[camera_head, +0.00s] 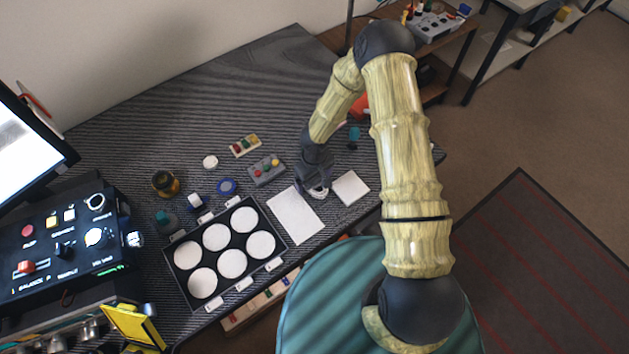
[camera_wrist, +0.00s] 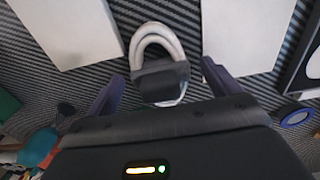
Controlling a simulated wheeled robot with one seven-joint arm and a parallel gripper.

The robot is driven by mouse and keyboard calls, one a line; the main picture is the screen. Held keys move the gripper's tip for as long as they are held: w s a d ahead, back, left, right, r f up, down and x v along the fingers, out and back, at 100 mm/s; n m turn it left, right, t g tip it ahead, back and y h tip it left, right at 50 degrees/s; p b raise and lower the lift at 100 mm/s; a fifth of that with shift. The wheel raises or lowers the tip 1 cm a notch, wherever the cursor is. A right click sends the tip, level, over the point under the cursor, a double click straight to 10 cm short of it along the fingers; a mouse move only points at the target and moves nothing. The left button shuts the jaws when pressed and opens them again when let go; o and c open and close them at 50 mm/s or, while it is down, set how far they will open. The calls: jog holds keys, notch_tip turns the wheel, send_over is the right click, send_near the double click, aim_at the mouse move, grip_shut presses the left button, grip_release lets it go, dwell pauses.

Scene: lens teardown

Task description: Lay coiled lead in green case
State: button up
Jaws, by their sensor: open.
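The coiled lead (camera_wrist: 143,45) is a white loop with a dark grey band across it. In the wrist view it lies on the striped mat, between my open fingers. In the head view only a bit of white (camera_head: 319,193) shows below my gripper (camera_head: 316,182). My gripper (camera_wrist: 160,82) is open, with one finger on each side of the banded part; I cannot tell whether they touch it. I cannot make out a green case for certain. A green patch (camera_wrist: 7,104) shows at the left edge of the wrist view, too cropped to identify.
A large white sheet (camera_head: 295,216) and a smaller white square (camera_head: 350,188) flank my gripper. A black tray (camera_head: 207,231) with several white discs stands to the left. A small grey box with coloured knobs (camera_head: 266,170) and a blue roll (camera_head: 227,187) are nearby. The far mat (camera_head: 230,95) is clear.

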jog(key=shift+c, duration=0.4)
jog(key=c, duration=1.2)
jog(key=shift+o, duration=0.2)
notch_tip(320, 180, up, 10)
jog(key=shift+r+b, duration=0.1)
jog(key=shift+b, duration=0.2)
